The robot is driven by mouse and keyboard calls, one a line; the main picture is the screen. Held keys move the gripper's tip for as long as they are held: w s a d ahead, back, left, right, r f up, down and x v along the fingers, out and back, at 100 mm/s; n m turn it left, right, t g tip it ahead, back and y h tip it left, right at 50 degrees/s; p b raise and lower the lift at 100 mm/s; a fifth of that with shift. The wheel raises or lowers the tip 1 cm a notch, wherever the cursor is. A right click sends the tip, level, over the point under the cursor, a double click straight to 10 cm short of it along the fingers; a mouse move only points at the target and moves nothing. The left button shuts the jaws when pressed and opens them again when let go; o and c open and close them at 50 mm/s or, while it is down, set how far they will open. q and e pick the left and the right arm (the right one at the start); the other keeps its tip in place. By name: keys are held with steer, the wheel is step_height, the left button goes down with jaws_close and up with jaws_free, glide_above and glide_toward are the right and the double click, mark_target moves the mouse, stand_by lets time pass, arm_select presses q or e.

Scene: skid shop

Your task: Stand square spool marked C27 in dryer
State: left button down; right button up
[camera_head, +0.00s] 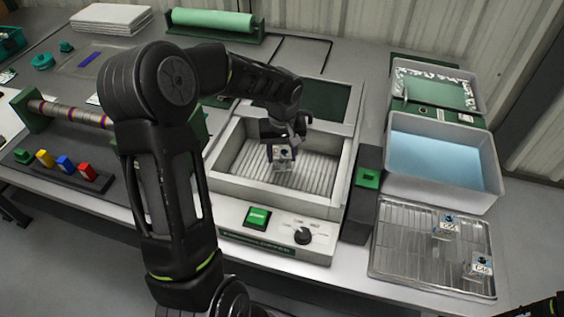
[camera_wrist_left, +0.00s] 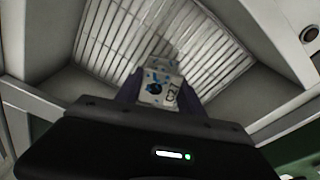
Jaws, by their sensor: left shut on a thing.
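The spool marked C27 (camera_wrist_left: 158,88) is a small clear block with a white label and a blue-black centre. My left gripper (camera_head: 284,143) is shut on it, inside the dryer (camera_head: 228,190). In the head view the spool (camera_head: 283,156) hangs below the fingers, over the ribbed dryer floor. I cannot tell whether it touches the floor. In the left wrist view my left gripper (camera_wrist_left: 158,98) has a finger on each side of the spool. The dryer's lid stands open behind it. Only a dark bit of my right arm shows at the lower right; its gripper is not visible.
A metal tray (camera_head: 400,262) at the right holds two similar spools (camera_head: 447,226) (camera_head: 478,266). A green button (camera_head: 257,217) and a knob (camera_head: 303,235) are on the dryer's front.

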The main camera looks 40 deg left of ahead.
mark_target(282, 163)
arm_select(q)
steer(key=shift+f, duration=1.85)
steer(key=shift+f, duration=0.1)
steer(key=c, duration=0.7)
jaws_free()
steer(key=r, duration=0.8)
steer(key=s+d+r, duration=0.1)
steer(key=r, duration=0.3)
steer(key=shift+r, duration=0.1)
